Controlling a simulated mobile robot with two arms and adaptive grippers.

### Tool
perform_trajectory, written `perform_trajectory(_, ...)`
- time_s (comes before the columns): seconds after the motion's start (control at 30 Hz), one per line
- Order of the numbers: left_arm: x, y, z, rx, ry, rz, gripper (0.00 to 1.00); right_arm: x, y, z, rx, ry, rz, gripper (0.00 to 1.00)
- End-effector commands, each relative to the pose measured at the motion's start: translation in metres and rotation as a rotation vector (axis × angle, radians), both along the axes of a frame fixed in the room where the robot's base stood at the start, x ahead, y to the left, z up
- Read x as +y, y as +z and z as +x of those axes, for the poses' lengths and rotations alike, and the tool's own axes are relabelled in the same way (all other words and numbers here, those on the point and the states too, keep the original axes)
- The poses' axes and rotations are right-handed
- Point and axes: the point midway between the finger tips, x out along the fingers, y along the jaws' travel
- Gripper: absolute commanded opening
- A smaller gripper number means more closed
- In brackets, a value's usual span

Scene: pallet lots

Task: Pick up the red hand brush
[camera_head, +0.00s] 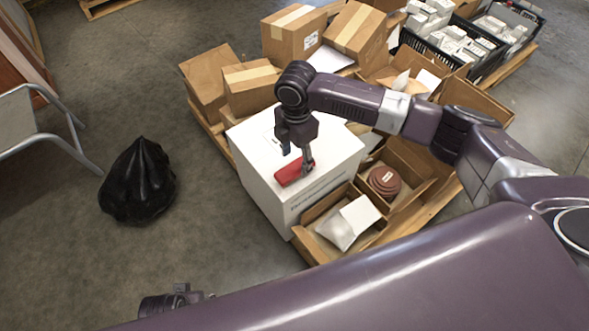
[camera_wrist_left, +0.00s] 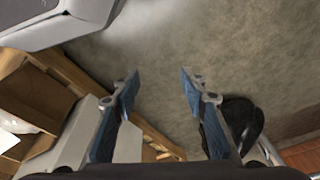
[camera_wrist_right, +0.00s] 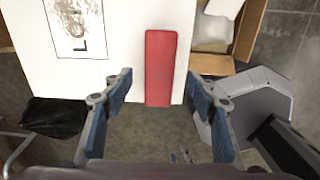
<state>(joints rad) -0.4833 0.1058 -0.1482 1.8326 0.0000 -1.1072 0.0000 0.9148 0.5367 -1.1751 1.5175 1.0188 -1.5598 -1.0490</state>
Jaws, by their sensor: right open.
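The red hand brush (camera_head: 288,174) lies on top of a white box (camera_head: 325,185), near its front edge. In the right wrist view the brush (camera_wrist_right: 160,62) is a plain red bar pointing away from me, with its near end between the lines of my fingers. My right gripper (camera_head: 297,160) is open and empty, pointing down just over the brush and hiding part of it. Whether a finger touches it I cannot tell. My left gripper (camera_wrist_left: 158,78) is open and empty above the floor, away from the brush.
The white box stands on a pallet among cardboard boxes (camera_head: 290,35) and open cartons holding a white packet (camera_head: 345,225) and a reddish-brown round item (camera_head: 384,182). A black bag (camera_head: 138,185) sits on the floor at left, near a metal-framed chair (camera_head: 40,125). Floor between is clear.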

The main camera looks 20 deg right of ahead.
Motion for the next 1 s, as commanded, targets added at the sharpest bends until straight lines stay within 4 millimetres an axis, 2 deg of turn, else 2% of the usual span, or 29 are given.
perform_trajectory(0.1,0.000,0.015,0.005,-0.014,0.001,-0.001,0.40,-0.002,-0.019,0.000,0.002,-0.001,-0.002,0.53)
perform_trajectory(0.3,0.000,0.038,0.008,-0.023,0.004,-0.001,0.40,-0.002,-0.041,0.000,0.001,0.000,-0.001,0.53)
perform_trajectory(0.63,0.000,0.045,0.008,-0.024,0.004,-0.001,0.40,-0.002,-0.044,0.001,0.001,0.000,-0.001,0.53)
perform_trajectory(1.0,0.000,0.045,0.008,-0.024,0.004,-0.001,0.40,-0.002,-0.044,0.001,0.000,0.000,-0.001,0.12)
